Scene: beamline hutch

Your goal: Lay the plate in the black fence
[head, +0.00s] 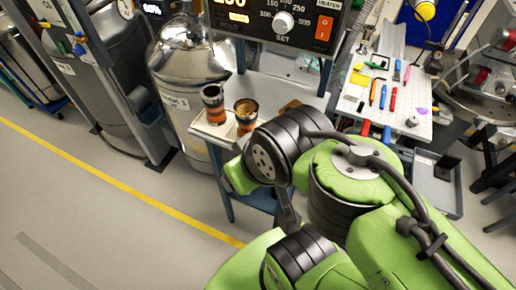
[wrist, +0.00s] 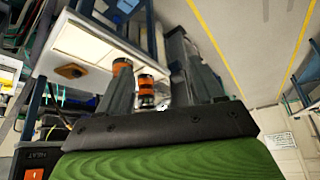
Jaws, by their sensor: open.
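My gripper (wrist: 160,92) is open in the wrist view, its two dark fingers apart with nothing seen held between them. Banded orange-and-black cylinders (wrist: 146,86) show behind the fingers. A small flat orange-brown piece with a dark centre (wrist: 72,71) lies at the edge of a pale bench surface in the wrist view. A similar brown piece (head: 290,106) shows partly behind my arm in the head view. I cannot tell whether it is the plate. I cannot make out the black fence in either view. My arm hides much of the bench in the head view.
Two banded cylinders, one left (head: 213,104) and one right (head: 246,115), stand at the bench's left end. A heater controller (head: 275,22) is above. A white pegboard with tools (head: 392,98) is at right. A steel vessel (head: 188,62) stands left. Floor at lower left is clear.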

